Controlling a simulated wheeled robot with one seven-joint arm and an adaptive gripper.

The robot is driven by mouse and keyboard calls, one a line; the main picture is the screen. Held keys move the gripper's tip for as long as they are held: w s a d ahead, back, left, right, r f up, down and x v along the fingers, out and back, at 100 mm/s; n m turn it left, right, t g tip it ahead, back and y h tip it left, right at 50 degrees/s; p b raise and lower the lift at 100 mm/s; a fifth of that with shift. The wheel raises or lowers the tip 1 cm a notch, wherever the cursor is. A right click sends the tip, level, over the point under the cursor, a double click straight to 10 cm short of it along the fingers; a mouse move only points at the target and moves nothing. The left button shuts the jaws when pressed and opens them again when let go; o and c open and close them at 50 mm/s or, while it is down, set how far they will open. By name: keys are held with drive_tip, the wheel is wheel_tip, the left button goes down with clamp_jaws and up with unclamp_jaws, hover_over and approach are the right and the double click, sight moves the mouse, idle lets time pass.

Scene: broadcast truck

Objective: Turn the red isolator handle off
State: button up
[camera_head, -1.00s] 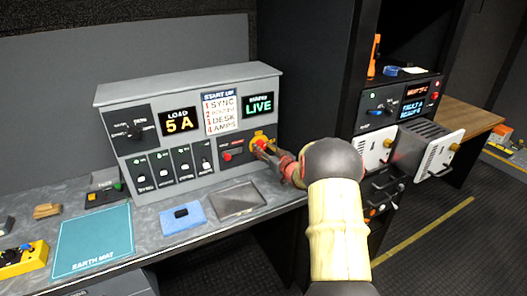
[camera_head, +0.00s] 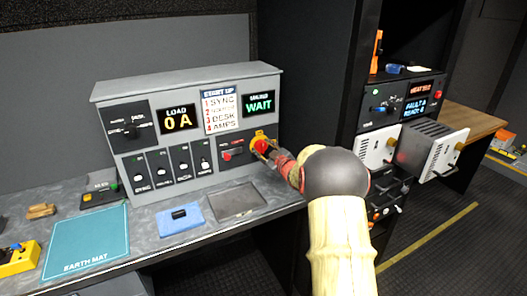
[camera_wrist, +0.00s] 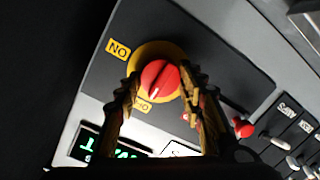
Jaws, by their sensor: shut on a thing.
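The red isolator handle (camera_wrist: 160,80) sits on a round yellow plate (camera_wrist: 146,50) on the panel of the grey console (camera_head: 190,80). An "ON" label (camera_wrist: 117,49) shows upside down beside the plate in the wrist view. A white line on the handle points toward another yellow label (camera_wrist: 142,105), partly hidden by a finger. My gripper (camera_wrist: 162,84) is shut on the handle, one finger on each side; it also shows at the console's right end in the head view (camera_head: 265,147). The load display (camera_head: 178,119) reads 0 A and the green display (camera_head: 259,104) reads WAIT.
A red knob (camera_wrist: 243,128) and a row of switches (camera_head: 172,165) are near the handle. A blue item (camera_head: 180,219), a grey tray (camera_head: 236,202) and an earth mat (camera_head: 88,243) lie on the desk. A rack with pulled-out units (camera_head: 433,152) stands to the right.

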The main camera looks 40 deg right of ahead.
drive_tip(key=shift+f, duration=0.1)
idle(0.3)
drive_tip(key=o, duration=1.2)
drive_tip(key=shift+s, duration=0.1)
drive_tip(key=v, duration=1.1)
drive_tip(key=shift+s+a, duration=0.1)
drive_tip(key=shift+s, duration=0.3)
